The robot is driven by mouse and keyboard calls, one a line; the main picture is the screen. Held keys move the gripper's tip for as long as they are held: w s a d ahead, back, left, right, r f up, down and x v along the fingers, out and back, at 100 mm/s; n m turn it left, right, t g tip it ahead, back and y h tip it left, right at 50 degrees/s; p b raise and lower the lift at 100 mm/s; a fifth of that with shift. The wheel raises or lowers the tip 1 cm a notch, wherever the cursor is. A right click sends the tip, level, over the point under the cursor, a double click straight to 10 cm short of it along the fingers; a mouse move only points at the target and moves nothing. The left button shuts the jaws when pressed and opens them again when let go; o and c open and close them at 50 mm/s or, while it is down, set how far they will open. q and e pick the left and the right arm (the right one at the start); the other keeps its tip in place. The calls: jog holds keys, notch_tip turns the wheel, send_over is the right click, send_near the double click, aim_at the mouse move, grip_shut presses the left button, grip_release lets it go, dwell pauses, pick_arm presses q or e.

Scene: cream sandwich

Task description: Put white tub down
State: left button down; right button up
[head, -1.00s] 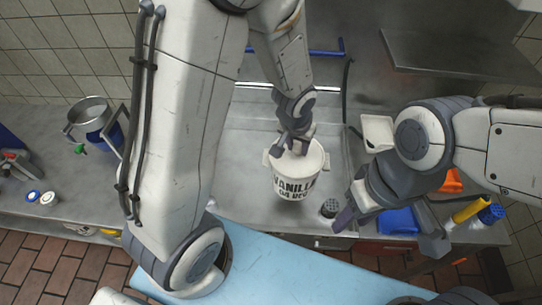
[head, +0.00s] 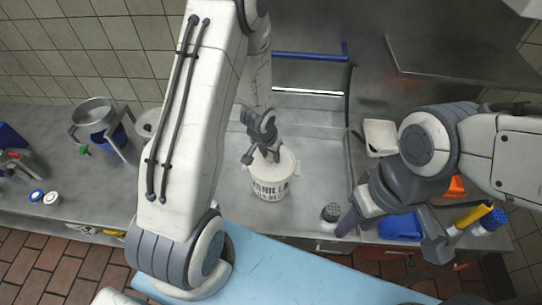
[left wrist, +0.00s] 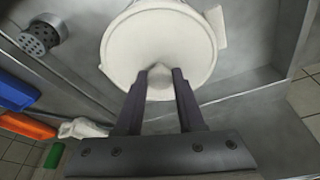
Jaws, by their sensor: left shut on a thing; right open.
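The white tub (head: 270,190) with dark "VANILLA" lettering stands upright at the steel counter, below my left gripper (head: 262,157). My left gripper is shut on the knob of the tub's round white lid; the lid fills the upper middle of the left wrist view (left wrist: 125,45), with the two dark fingers (left wrist: 158,80) at the knob. Whether the tub's bottom touches the counter is hard to tell. My right gripper (head: 390,237) is open and empty over the counter's front edge at the right.
A dark-topped shaker (head: 331,212) stands right of the tub. A white container (head: 380,137), blue (head: 400,226) and orange (head: 456,187) items and a yellow-handled tool (head: 472,212) lie further right. Bare counter lies around the tub.

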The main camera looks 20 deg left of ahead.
pick_arm(q)
jog(key=shift+f, duration=0.15)
jog(key=c, duration=0.5)
grip_release()
